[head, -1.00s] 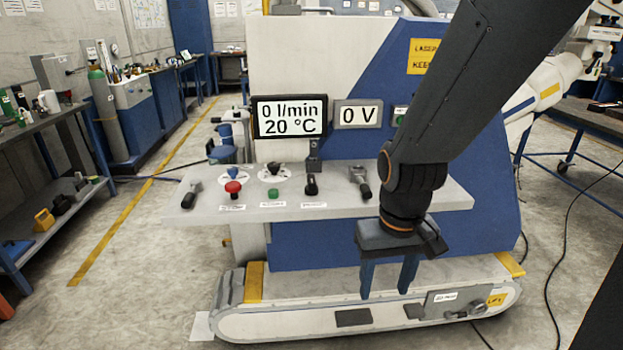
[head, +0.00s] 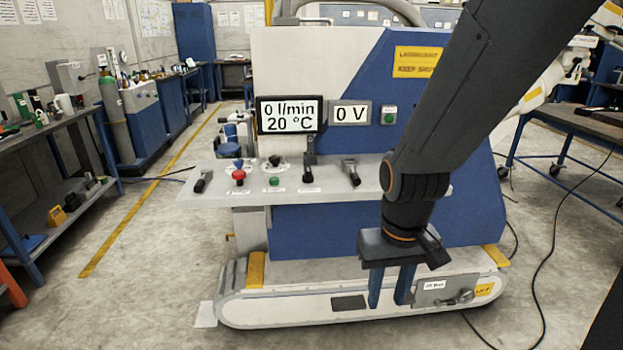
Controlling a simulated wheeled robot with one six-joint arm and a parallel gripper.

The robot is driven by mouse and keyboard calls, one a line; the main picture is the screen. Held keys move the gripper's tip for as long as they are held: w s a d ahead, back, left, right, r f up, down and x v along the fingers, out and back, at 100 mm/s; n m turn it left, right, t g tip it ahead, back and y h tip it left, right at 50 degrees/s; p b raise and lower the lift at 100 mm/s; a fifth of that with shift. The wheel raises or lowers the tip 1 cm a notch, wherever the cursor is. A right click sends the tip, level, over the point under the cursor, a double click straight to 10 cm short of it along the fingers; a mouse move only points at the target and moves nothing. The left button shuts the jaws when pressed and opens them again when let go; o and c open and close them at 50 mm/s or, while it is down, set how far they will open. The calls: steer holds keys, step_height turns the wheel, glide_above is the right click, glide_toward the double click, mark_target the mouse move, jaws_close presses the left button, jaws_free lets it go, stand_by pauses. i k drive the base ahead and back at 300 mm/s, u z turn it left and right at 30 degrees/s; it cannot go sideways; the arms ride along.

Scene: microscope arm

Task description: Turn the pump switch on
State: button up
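The machine's control shelf (head: 330,187) carries a row of controls. A small black switch (head: 308,177) with a white label below it stands near the middle. A black-handled lever (head: 352,172) is to its right, and another (head: 203,181) is at the left end. The labels are too blurred to read, so I cannot tell which is the pump switch. The display (head: 290,114) reads 0 l/min and 20 °C. My gripper (head: 389,303) points down, to the right of and lower in the picture than the controls. Its two fingers are apart with nothing between them.
A red button (head: 238,175) and a green button (head: 274,181) sit left of the black switch. A second display (head: 350,114) reads 0 V. The machine's white base (head: 290,310) juts out below the shelf. Bare floor lies to the left; a black cable (head: 540,262) crosses the floor at right.

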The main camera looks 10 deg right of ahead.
mark_target(306, 178)
steer(key=k, duration=0.8)
steer(key=z, duration=0.7)
steer(key=i, duration=0.75)
steer(key=z, duration=0.5)
steer(key=i, duration=0.7)
steer(key=u, duration=0.75)
steer(key=i, duration=0.7)
steer(key=u, duration=0.55)
